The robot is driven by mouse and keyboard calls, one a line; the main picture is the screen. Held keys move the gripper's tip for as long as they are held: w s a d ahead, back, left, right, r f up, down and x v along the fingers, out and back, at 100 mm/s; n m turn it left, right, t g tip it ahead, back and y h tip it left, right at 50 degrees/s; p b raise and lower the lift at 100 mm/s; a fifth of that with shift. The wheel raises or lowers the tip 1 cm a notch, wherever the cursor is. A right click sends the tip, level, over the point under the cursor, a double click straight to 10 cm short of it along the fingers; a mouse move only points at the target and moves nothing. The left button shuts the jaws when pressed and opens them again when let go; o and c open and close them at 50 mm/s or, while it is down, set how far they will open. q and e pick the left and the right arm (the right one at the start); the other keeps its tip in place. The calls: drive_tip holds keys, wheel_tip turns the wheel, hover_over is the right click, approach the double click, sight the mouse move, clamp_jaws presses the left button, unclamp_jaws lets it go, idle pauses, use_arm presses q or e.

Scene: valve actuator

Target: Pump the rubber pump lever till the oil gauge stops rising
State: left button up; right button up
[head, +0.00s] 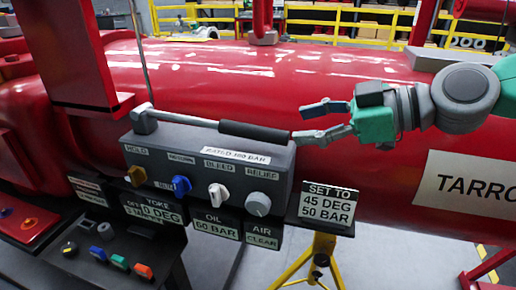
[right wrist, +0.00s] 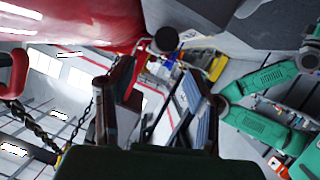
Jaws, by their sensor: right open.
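The pump lever (head: 180,118) is a grey rod with a black rubber grip (head: 255,132), lying nearly level along the top of the grey control box (head: 210,165). My right gripper (head: 302,123) is open and empty just right of the grip's end, one finger higher than the other. In the right wrist view my open fingers (right wrist: 158,98) frame a gap; a dark round end, apparently the grip's, shows beyond them. The oil gauge (head: 215,225) is below the box and seems to read 60 BAR, in small print. My left gripper is not in view.
A sign (head: 327,203) on a yellow stand reads SET TO 45 DEG 50 BAR. The box front has several knobs, including a blue one (head: 181,186) and a white one (head: 218,194). A large red pipe body (head: 330,80) runs behind the box.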

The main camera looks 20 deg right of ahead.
sight(271, 130)
drive_tip(key=b+x, duration=0.1)
drive_tip(key=x, duration=0.9)
drive_tip(key=shift+s+r+b, duration=0.1)
drive_tip(key=shift+b, duration=0.2)
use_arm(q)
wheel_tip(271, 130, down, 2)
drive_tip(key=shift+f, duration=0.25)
use_arm(e)
clamp_jaws()
